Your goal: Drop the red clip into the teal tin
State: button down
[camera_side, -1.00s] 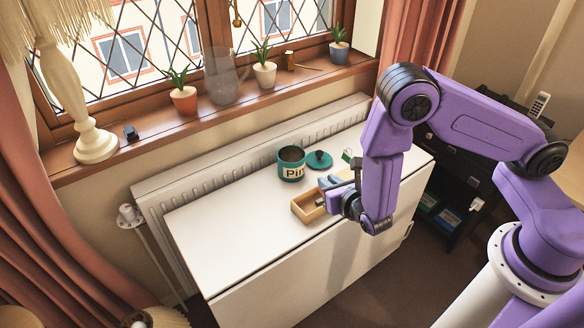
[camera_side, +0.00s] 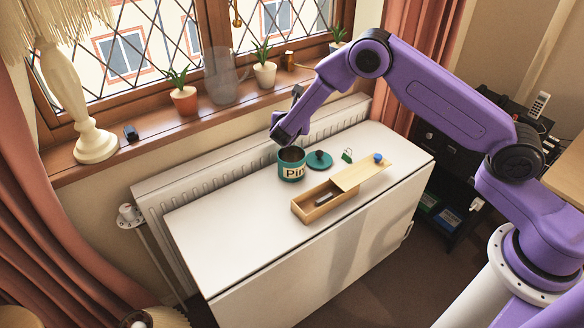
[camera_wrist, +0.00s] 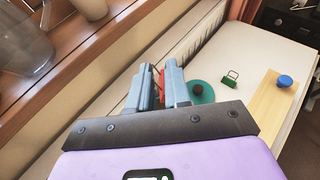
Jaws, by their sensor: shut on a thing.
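The teal tin (camera_side: 291,173), with a pale label, stands open on the white cabinet top in the side view. My gripper (camera_wrist: 161,82) is shut on the red clip (camera_wrist: 161,86), a thin red strip showing between its blue-grey fingers in the wrist view. In the side view, the end of my arm is above and just behind the tin's mouth. The fingers and the clip cannot be made out there. The tin is not clearly seen in the wrist view.
The teal lid (camera_side: 319,160) lies right of the tin. A green clip (camera_side: 347,155) lies farther right. A wooden box (camera_side: 325,201), its blue-knobbed lid (camera_side: 362,174) slid partly open, holds a grey item. The radiator (camera_side: 220,160) and sill with plants are behind. The cabinet's left half is clear.

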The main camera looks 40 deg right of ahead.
jog(key=shift+w+d+f, duration=0.1)
jog(key=shift+w+f, duration=0.05)
jog(key=shift+f, duration=2.8)
jog(key=c, duration=1)
grip_release()
jog(key=v, duration=1.7)
jog(key=shift+r, duration=0.15)
